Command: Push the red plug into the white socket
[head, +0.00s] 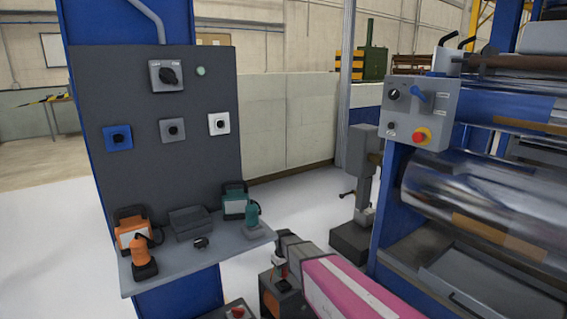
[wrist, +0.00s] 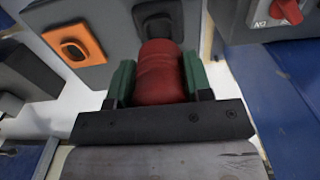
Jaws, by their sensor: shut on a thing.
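The white socket (head: 219,124) is a square plate with a dark round opening, on the right of the dark grey upright panel in the head view. My gripper (wrist: 158,85) is shut on the red plug (wrist: 160,70), with a green finger on each side of it. A dark round part (wrist: 155,18) on a grey face lies just beyond the plug's far end. I cannot tell whether the plug touches it. The white socket is not visible in the wrist view. In the head view my gripper is small and low at bottom centre, well below the socket.
A blue socket (head: 118,138) and a grey socket (head: 172,129) are left of the white one. An orange plate (wrist: 74,46) and a red switch (wrist: 286,10) flank the plug.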

